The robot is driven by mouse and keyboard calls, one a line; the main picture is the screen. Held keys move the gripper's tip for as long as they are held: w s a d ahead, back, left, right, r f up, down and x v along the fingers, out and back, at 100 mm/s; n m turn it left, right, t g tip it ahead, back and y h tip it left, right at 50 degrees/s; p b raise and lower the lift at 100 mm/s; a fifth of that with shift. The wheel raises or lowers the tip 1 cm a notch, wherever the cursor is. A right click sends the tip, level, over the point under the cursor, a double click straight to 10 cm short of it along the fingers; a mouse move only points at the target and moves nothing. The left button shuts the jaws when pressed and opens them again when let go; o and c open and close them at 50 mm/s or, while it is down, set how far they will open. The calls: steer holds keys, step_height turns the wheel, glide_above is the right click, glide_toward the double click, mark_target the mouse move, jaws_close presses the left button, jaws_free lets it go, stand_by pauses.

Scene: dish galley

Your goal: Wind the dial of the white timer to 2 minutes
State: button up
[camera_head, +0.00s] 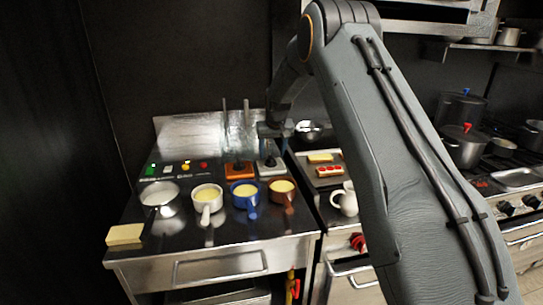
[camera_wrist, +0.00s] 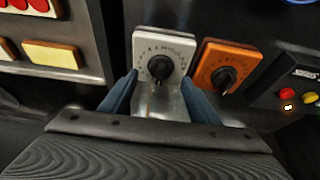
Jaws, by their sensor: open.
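The white timer (camera_wrist: 178,47) has a pale square face with a scale around a black dial (camera_wrist: 160,67). It lies ahead of my gripper (camera_wrist: 160,95) in the wrist view. The two blue-grey fingers are apart, one toward each side of the timer's lower part, with nothing gripped between them. I cannot tell whether they touch the timer, and the dial's reading is too small to tell. In the head view my gripper (camera_head: 272,140) is above the white timer (camera_head: 270,170), partly covering it.
An orange timer (camera_wrist: 222,62) stands close beside the white one. Red and yellow buttons (camera_wrist: 288,95) are on a panel beyond it. Several pots with pale contents, such as the blue pot (camera_head: 246,190), stand in front of the timers. A tray with food (camera_head: 325,172) lies to the right.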

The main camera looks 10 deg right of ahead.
mark_target(270, 158)
steer(key=shift+p+x, duration=0.55)
steer(key=shift+x, duration=1.4)
steer(key=c, duration=1.1)
steer(key=shift+o, duration=0.2)
steer(key=shift+m+b, duration=0.3)
steer(key=shift+b, duration=0.1)
steer(key=m+h+b, duration=0.1)
steer(key=m+b, duration=0.2)
steer(key=b, duration=0.1)
steer(key=shift+a+f, duration=0.1)
steer(key=shift+a, duration=0.05)
steer(key=m+h+b, duration=0.1)
steer(key=m+b, duration=0.2)
steer(key=b, duration=0.1)
steer(key=shift+g+h, duration=0.3)
steer(key=shift+m, duration=0.3)
